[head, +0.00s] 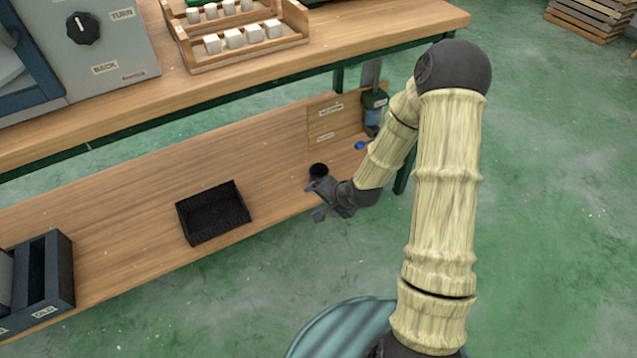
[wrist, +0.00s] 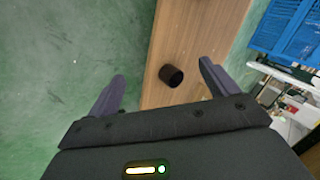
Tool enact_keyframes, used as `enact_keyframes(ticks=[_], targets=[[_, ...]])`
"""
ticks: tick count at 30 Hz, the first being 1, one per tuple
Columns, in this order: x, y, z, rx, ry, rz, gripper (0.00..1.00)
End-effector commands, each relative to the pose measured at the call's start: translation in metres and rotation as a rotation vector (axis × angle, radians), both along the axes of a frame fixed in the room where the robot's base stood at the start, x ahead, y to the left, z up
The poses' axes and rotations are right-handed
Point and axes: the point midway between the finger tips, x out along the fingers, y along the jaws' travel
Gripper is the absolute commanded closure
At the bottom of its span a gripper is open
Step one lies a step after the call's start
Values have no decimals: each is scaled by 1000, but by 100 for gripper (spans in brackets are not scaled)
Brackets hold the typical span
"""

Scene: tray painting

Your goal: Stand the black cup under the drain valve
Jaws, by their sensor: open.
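The black cup (head: 318,170) stands upright on the lower shelf, near the shelf's right end. It also shows in the wrist view (wrist: 171,76), in the gap between my two fingers and apart from both. My gripper (head: 315,201) is open and empty at the front edge of the lower shelf, just on the near side of the cup. In the wrist view my gripper (wrist: 162,72) has its fingers wide apart. A blue-grey fitting (head: 372,112) with a small blue part (head: 360,146) is at the right end of the shelf; it looks like the drain valve, partly beside my arm.
A black open tray (head: 213,228) lies on the lower shelf (head: 120,235) to the left. A dark divided box (head: 60,272) is farther left. A labelled wooden panel (head: 325,118) stands behind the cup. The workbench top (head: 130,110) overhangs the shelf. Shelf between cup and tray is clear.

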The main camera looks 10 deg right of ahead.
Motion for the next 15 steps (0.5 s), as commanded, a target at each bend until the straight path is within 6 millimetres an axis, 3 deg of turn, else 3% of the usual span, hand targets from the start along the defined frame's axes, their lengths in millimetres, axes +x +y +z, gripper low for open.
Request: enact_keyframes(ticks=[1,6,12,15], targets=[[5,6,-23,74,2,-51,14],[24,27,-64,348,-16,-240,14],[44,43,-101,711,-29,-491,14],[53,41,-115,905,-40,-631,14]])
